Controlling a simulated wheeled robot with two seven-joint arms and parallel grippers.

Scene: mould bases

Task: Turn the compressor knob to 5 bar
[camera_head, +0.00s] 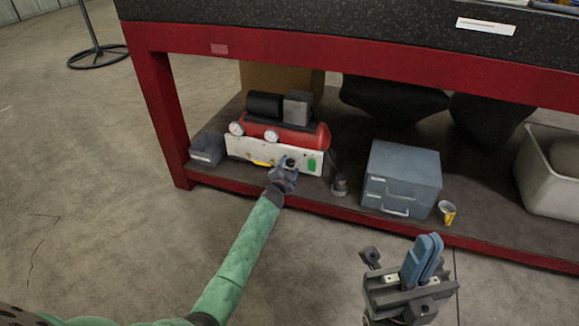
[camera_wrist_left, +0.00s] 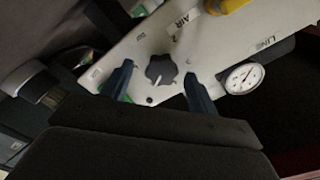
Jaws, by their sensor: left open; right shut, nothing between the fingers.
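The compressor (camera_head: 300,133) has a red tank and a black motor and stands on the lower shelf of the red-framed bench. Its white front panel (camera_head: 248,149) faces me. In the left wrist view the dark lobed knob (camera_wrist_left: 161,70) with a light pointer line sits on that panel. My left gripper (camera_head: 287,166) is at the panel; in the left wrist view its open fingers (camera_wrist_left: 158,85) are on either side of the knob, and contact cannot be told. A round white gauge (camera_wrist_left: 244,78) marked LINE is beside it; its reading is too small. My right gripper (camera_head: 427,258) is shut and empty, away from the bench.
A grey bin (camera_head: 207,150) is left of the compressor. A grey drawer box (camera_head: 402,170), a small dark object (camera_head: 340,184) and a yellow-and-white cup (camera_head: 447,212) stand to its right. The red bench frame (camera_head: 160,110) and top overhang the shelf. The floor in front is clear.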

